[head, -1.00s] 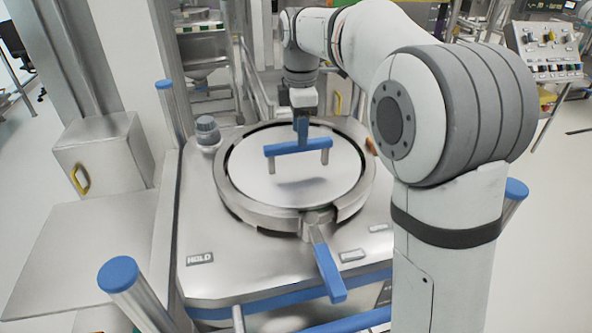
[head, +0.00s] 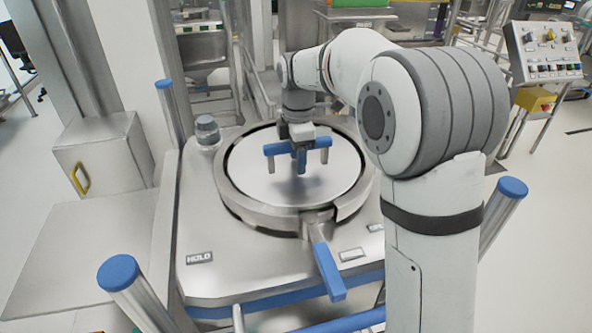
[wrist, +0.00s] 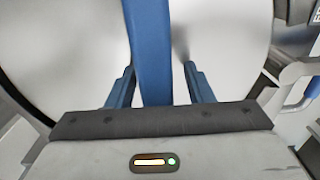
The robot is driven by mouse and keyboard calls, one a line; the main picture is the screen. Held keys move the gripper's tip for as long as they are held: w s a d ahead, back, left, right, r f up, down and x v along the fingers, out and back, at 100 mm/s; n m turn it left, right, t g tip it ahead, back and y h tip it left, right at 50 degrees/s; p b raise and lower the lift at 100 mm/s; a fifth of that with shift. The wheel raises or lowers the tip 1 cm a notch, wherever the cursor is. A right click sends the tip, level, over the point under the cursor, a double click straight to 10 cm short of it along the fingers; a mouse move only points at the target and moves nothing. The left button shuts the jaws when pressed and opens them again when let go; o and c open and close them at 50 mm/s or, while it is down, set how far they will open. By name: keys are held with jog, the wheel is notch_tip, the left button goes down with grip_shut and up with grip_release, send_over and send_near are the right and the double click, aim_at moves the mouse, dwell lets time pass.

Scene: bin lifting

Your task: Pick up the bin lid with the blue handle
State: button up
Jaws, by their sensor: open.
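The bin lid (head: 247,174) is a pale round disc set in a metal ring on the steel bin unit. Its blue handle (head: 318,143) is a bar raised on two posts above the lid. In the wrist view the handle (wrist: 149,45) runs lengthwise between my two blue fingers. My gripper (head: 301,160) is down over the middle of the bar, and it also shows in the wrist view (wrist: 159,68). It is open, with a finger on each side. A gap shows at the right finger; the left one looks closer to the bar. The lid's contents below are hidden.
A blue-ended clamp lever (head: 328,272) sticks out from the front of the metal ring (head: 260,214). A grey knob (head: 207,130) stands at the back left. Blue-capped posts (head: 119,272) rise at the unit's corners. A control panel (head: 543,50) stands at the right.

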jog(key=shift+f, duration=0.25)
dwell(0.3)
jog(key=shift+c, duration=0.5)
grip_shut()
dwell(0.9)
jog(key=shift+r, duration=0.1)
